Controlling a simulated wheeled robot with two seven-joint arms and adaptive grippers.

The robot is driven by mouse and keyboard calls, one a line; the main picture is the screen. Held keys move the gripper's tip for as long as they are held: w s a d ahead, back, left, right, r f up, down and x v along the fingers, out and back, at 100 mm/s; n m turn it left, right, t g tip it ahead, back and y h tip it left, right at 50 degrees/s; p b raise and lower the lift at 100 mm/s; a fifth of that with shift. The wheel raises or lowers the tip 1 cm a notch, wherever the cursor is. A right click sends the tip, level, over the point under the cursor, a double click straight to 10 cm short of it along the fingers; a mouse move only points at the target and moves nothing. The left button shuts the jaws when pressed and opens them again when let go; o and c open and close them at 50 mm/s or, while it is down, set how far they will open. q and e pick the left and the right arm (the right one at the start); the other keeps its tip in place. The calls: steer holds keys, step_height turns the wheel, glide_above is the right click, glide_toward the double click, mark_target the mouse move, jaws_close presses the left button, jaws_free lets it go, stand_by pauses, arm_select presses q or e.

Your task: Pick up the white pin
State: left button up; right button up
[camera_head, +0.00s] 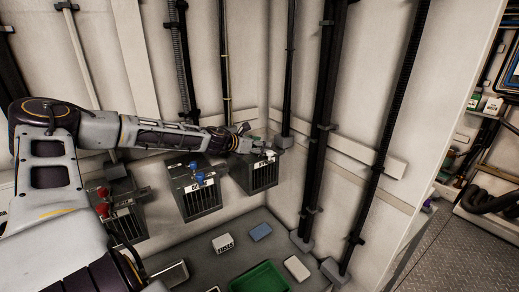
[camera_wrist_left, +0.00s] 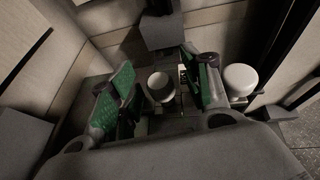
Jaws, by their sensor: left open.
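White round-topped pins sit on the right-hand grey box (camera_head: 262,178), largely covered by my gripper in the head view. In the left wrist view, one white pin (camera_wrist_left: 160,86) stands between the two green-padded fingers of my left gripper (camera_wrist_left: 160,92), with space on each side. Another white pin (camera_wrist_left: 240,79) stands outside the fingers, to the right. My left gripper (camera_head: 258,146) is open over the top of that box in the head view. My right gripper is not in view.
A grey box with blue knobs (camera_head: 196,200) stands left of it, and one with red knobs (camera_head: 122,215) farther left. Below are a green tray (camera_head: 262,279), a blue block (camera_head: 260,232) and white blocks (camera_head: 223,243). Dark vertical pipes (camera_head: 322,130) rise on the right.

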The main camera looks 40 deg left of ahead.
arm_select(q)
steer(key=shift+c, duration=0.5)
steer(key=c, duration=0.9)
steer(key=shift+r, duration=0.15)
steer(key=shift+r+b, duration=0.35)
steer(key=shift+r, duration=4.5)
